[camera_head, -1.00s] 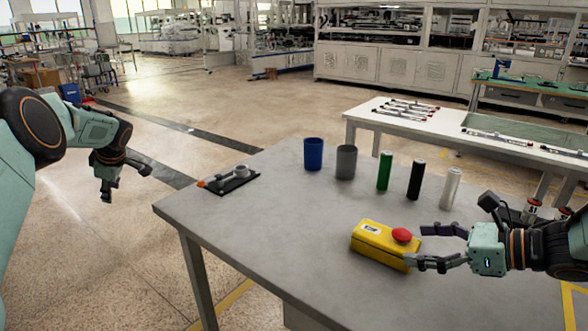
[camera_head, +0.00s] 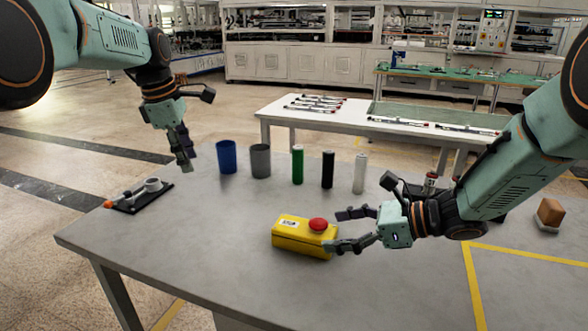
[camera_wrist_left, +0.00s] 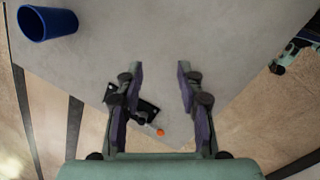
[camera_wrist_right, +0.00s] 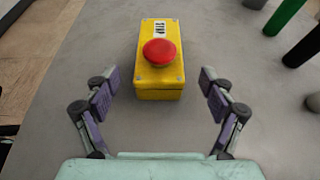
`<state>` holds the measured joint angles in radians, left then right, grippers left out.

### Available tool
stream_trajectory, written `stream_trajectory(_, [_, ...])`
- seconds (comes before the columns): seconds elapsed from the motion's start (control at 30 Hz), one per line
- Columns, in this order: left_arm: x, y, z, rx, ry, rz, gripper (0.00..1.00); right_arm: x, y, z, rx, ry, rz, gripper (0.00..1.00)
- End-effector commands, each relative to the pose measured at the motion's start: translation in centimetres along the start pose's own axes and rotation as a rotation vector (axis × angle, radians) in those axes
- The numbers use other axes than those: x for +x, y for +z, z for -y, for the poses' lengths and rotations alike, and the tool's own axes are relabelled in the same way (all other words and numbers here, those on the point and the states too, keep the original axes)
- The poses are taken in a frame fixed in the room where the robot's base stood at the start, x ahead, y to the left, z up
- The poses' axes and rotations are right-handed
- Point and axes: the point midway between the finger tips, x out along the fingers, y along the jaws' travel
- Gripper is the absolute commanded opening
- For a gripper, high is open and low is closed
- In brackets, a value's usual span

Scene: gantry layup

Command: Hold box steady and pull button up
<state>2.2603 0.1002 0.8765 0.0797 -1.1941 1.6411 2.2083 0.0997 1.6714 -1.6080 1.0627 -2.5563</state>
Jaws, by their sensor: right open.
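The yellow box (camera_head: 290,238) sits on the grey table, with a red button (camera_head: 318,225) on its top near the right end. In the right wrist view the box (camera_wrist_right: 159,92) and its red button (camera_wrist_right: 159,54) lie straight ahead. My right gripper (camera_head: 338,230) is open at the box's right end, and its fingertips (camera_wrist_right: 158,82) show to either side of the near end, apart from it. My left gripper (camera_head: 187,163) points down above the table's left part, away from the box. In the left wrist view its fingers (camera_wrist_left: 159,75) are apart with nothing between them.
A blue cup (camera_head: 227,157), a grey cup (camera_head: 260,161) and green (camera_head: 298,165), black (camera_head: 328,169) and white (camera_head: 360,173) cylinders stand behind the box. A black plate with a small fixture (camera_head: 142,195) lies at the left edge. Table (camera_head: 215,265) left of the box is clear.

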Motion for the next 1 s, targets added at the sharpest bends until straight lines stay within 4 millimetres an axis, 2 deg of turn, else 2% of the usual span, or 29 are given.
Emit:
stream_trajectory(0.03, [0.0,2.6,0.8,0.035,-0.021,0.018,0.38,0.0,0.0,0.0,0.0,0.0,0.0,0.83])
stream_trajectory(0.1, [0.1,5.9,2.1,0.076,-0.054,0.05,0.38,0.0,0.0,0.0,0.0,0.0,0.0,0.83])
stream_trajectory(0.3, [0.4,14.7,6.5,0.193,-0.153,0.135,0.38,0.0,0.0,0.0,0.0,0.0,0.0,0.83])
stream_trajectory(0.4, [0.6,18.0,8.7,0.24,-0.196,0.171,0.38,0.0,0.0,0.0,0.0,0.0,0.0,0.83])
stream_trajectory(0.5, [0.7,20.3,10.3,0.273,-0.229,0.197,0.38,0.0,0.0,0.0,0.0,0.0,0.0,0.83])
stream_trajectory(0.6, [0.8,21.6,11.4,0.293,-0.249,0.213,0.38,0.0,0.0,0.0,0.0,0.0,0.0,0.83])
stream_trajectory(0.77, [0.8,22.3,11.9,0.303,-0.259,0.222,0.38,0.6,0.0,0.0,-0.001,0.001,-0.002,0.83])
stream_trajectory(1.0, [0.8,22.3,11.9,0.302,-0.258,0.222,0.38,4.0,-0.1,-0.1,-0.001,0.004,-0.003,0.83])
